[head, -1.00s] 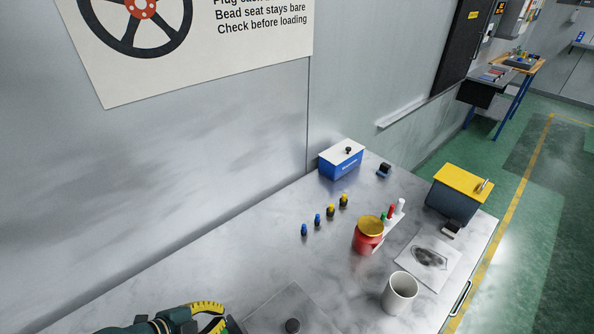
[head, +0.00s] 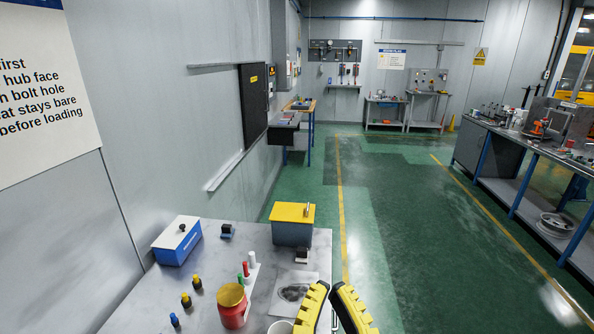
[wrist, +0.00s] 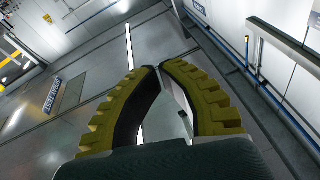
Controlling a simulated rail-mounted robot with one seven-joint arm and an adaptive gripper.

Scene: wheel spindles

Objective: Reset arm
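My gripper (head: 331,286) shows at the bottom of the head view, its two yellow ribbed fingers pointing up in front of the table's right end. In the wrist view my gripper (wrist: 158,67) has its curved fingertips together or nearly so, with only background visible in the gap behind them. It holds nothing that I can see. The wrist view looks out at walls and a ceiling, with no table in it.
The marbled table (head: 262,262) holds a blue box (head: 176,243), a yellow-lidded box (head: 292,226), a red pot (head: 232,308), small blue and yellow plugs (head: 196,282) and a white cup (head: 280,327) partly behind a finger. Green floor (head: 400,230) lies open to the right.

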